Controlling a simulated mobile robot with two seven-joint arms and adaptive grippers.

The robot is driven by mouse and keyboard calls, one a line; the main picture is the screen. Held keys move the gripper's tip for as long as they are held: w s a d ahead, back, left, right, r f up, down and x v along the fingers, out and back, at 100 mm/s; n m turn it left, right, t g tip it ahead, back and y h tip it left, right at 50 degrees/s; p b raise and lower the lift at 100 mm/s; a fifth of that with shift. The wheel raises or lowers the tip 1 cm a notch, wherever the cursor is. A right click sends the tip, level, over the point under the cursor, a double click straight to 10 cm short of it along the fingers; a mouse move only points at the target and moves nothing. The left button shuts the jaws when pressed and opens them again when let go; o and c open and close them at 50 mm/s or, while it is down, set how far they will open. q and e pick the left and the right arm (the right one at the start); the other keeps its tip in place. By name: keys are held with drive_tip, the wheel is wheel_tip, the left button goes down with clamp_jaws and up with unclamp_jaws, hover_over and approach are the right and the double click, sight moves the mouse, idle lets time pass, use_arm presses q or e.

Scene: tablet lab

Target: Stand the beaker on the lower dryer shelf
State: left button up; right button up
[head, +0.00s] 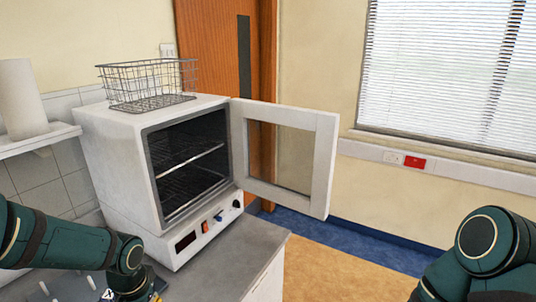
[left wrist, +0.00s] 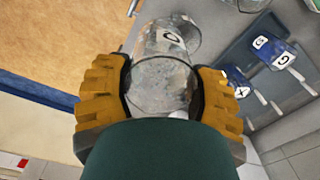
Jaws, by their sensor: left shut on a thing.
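The beaker (left wrist: 160,85) is clear glass with a small dark-marked label; in the left wrist view it sits between the yellow fingers of my left gripper (left wrist: 163,98), which is shut on it. In the head view only my left wrist shows at the bottom left, and the beaker cannot be made out. The dryer (head: 110,150) is a white box on the counter, its door (head: 325,160) swung open to the right. Inside are an upper wire shelf (head: 190,158) and a lower shelf (head: 188,187), both looking empty. My right arm is at the bottom right; its gripper is out of view.
A wire basket (head: 150,90) stands on the dryer. A paper roll (head: 20,98) stands on a wall shelf (head: 40,137) at left. In the left wrist view, several blue labelled items (left wrist: 270,50) lie on a grey tray (left wrist: 245,45). The counter (head: 240,262) before the dryer has bare room.

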use_arm(q)
drive_tip(key=w+d+f, duration=0.4)
drive_tip(key=d+f, duration=0.4)
drive_tip(key=d, duration=0.4)
wheel_tip(320, 180, down, 12)
drive_tip(key=n+b, duration=0.1)
drive_tip(key=b, duration=1)
drive_tip(key=shift+s, duration=0.2)
use_arm(e)
wheel_tip(320, 180, down, 12)
drive_tip(key=shift+s+a+f, duration=0.15)
drive_tip(key=shift+a+f, duration=0.1)
use_arm(q)
drive_tip(key=shift+s+a, duration=0.1)
drive_tip(key=shift+s, duration=0.05)
